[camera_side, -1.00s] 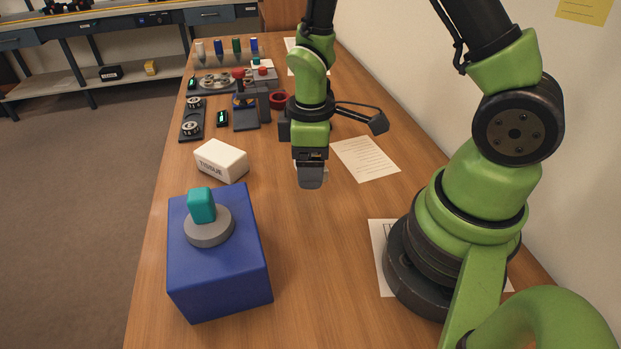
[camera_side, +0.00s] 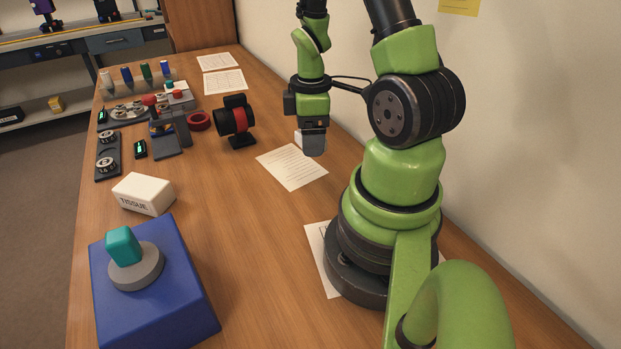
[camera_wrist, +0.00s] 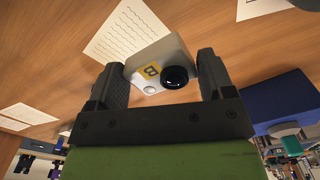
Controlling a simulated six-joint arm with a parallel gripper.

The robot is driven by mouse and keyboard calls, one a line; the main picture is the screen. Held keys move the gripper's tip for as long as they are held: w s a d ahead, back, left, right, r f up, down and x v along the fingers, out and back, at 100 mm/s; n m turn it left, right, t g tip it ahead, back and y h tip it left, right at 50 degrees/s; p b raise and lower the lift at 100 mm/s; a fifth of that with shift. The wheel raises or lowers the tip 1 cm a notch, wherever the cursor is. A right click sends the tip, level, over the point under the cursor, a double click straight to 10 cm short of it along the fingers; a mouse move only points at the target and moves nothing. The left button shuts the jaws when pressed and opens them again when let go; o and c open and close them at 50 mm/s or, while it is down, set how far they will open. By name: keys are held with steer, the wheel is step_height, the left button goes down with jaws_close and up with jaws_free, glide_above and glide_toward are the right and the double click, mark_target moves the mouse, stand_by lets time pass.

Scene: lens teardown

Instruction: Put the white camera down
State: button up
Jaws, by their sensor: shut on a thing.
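The white camera (camera_wrist: 165,54) sits between the two black fingers of my gripper (camera_wrist: 161,64) in the wrist view. It is a pale box with a round black lens and a yellow label marked "B". In the side view my gripper (camera_side: 313,142) points down beside the printed sheet, on its wall side. Only a small pale bit of the white camera (camera_side: 298,141) shows there, the rest being hidden by the gripper. I cannot tell whether the camera touches the table.
A printed sheet (camera_side: 292,167) lies just left of my gripper. A black-and-red lens on a stand (camera_side: 235,121) is further left. A tissue box (camera_side: 144,194) and a blue block (camera_side: 156,290) stand at the near left. The table's middle is clear.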

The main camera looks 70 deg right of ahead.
mark_target(311, 183)
step_height(311, 183, down, 9)
steer(key=shift+f, duration=0.1)
stand_by(0.4)
steer(key=shift+f, duration=0.15)
steer(key=o, duration=0.9)
steer(key=shift+o, duration=0.2)
